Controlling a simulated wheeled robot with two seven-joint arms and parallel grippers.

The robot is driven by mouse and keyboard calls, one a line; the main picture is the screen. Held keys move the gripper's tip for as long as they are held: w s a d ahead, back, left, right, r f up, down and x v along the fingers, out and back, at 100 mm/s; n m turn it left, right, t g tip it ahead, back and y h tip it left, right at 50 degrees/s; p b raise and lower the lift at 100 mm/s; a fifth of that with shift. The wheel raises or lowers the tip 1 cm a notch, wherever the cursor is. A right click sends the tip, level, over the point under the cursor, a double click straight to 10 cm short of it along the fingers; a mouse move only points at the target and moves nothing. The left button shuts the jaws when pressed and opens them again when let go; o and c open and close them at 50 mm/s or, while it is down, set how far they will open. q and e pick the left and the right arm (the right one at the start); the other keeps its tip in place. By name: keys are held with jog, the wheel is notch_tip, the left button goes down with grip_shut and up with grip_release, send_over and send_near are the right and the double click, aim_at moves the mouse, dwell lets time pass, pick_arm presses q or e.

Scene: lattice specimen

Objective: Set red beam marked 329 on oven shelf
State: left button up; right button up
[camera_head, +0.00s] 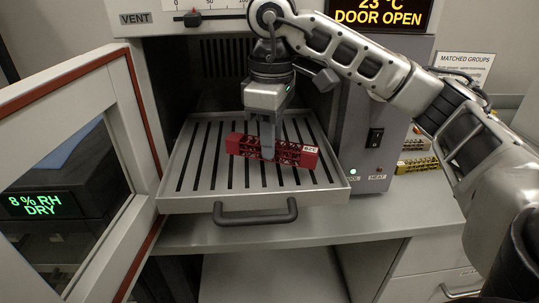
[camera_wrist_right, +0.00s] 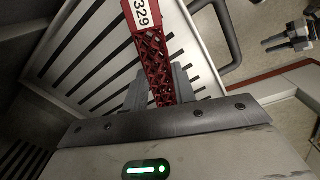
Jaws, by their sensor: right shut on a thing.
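The red lattice beam (camera_head: 296,155) lies crosswise over the middle of the slotted oven shelf (camera_head: 185,202), which is pulled out of the oven. Its white label reads 329 in the right wrist view (camera_wrist_right: 143,17). My right gripper (camera_head: 267,150) reaches down from above and is shut on the beam near its middle; the fingers also show in the wrist view (camera_wrist_right: 160,88). I cannot tell whether the beam touches the slats. A grey jaw-like part at the wrist view's upper right may be my left gripper (camera_wrist_right: 288,39); its state is unclear.
The oven door (camera_head: 130,125) stands open at the left, with a humidity display (camera_head: 40,205) seen through its window. A handle (camera_head: 255,215) juts from the shelf's front. Yellow beams (camera_head: 418,164) lie at the right beside the control panel (camera_head: 365,140). Bare shelf surrounds the beam.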

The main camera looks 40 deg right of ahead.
notch_tip(320, 180, down, 4)
jog(key=shift+w+r, duration=0.15)
jog(key=shift+r, duration=0.05)
jog(key=shift+a, duration=0.1)
jog(key=shift+f, duration=0.15)
jog(key=o, duration=1)
